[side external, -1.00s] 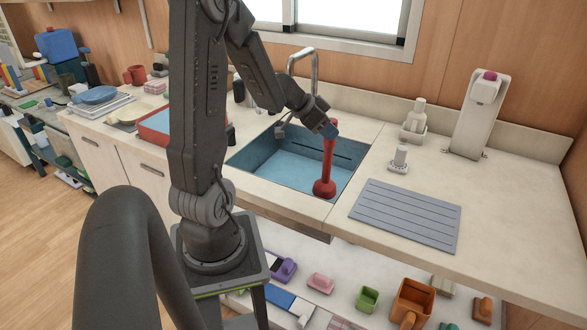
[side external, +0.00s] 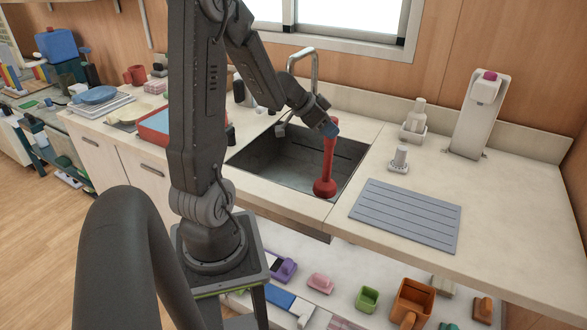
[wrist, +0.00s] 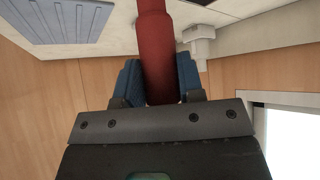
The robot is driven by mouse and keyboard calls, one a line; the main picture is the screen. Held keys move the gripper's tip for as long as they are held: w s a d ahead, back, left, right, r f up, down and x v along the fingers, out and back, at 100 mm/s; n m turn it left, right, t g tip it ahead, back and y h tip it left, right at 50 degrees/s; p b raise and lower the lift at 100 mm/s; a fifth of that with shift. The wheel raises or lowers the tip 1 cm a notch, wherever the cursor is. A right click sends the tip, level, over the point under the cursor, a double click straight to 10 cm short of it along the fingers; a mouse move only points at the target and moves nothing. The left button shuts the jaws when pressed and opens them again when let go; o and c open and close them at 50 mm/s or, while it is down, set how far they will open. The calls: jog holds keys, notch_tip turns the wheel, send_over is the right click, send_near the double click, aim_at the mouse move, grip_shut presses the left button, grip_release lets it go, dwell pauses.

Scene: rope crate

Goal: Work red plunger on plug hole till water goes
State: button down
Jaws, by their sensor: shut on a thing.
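The red plunger (side external: 327,165) is upright over the right part of the sink, its cup low in the picture near the front right rim. My gripper (side external: 331,130) is shut on the plunger's handle near its top. In the wrist view the red handle (wrist: 156,50) runs between the blue finger pads (wrist: 160,82). The sink (side external: 283,166) shows a bare dark grey basin with no blue water in view. The plug hole is not visible. I cannot tell whether the cup touches the sink floor.
A tap (side external: 301,66) stands behind the sink. A grey ribbed drain mat (side external: 405,213) lies right of it, with a small brush (side external: 398,160), a soap bottle (side external: 416,116) and a tall white dispenser (side external: 480,115) behind. A red tray (side external: 158,127) is left of the sink.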

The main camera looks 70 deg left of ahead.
aim_at(327, 145)
notch_tip(327, 145, down, 6)
jog(key=shift+r, duration=3.1)
